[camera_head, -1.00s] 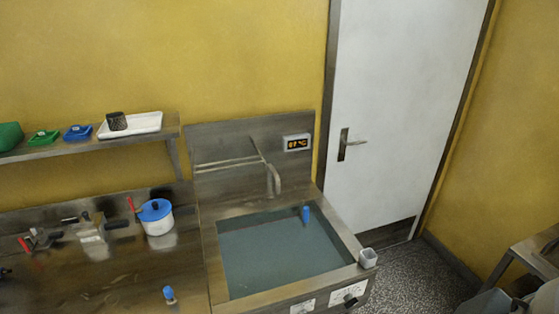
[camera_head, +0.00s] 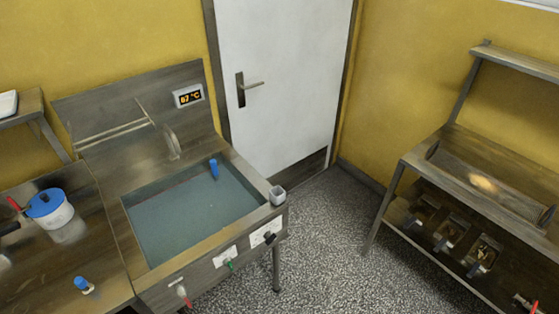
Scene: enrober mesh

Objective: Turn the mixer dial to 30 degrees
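The sink basin (camera_head: 262,215), filled with bluish water, stands left of centre. On its front panel, near the right corner, a black knob (camera_head: 269,236) sits on a white label plate (camera_head: 258,233); it looks like the mixer dial. Its angle is too small to read. A digital display (camera_head: 188,95) on the backsplash shows an orange figure in °C, looking like 67. A metal spout (camera_head: 172,142) stands at the back of the basin. Neither of my grippers is in view.
A metal workbench (camera_head: 470,170) stands at right. The speckled floor (camera_head: 330,240) between is clear.

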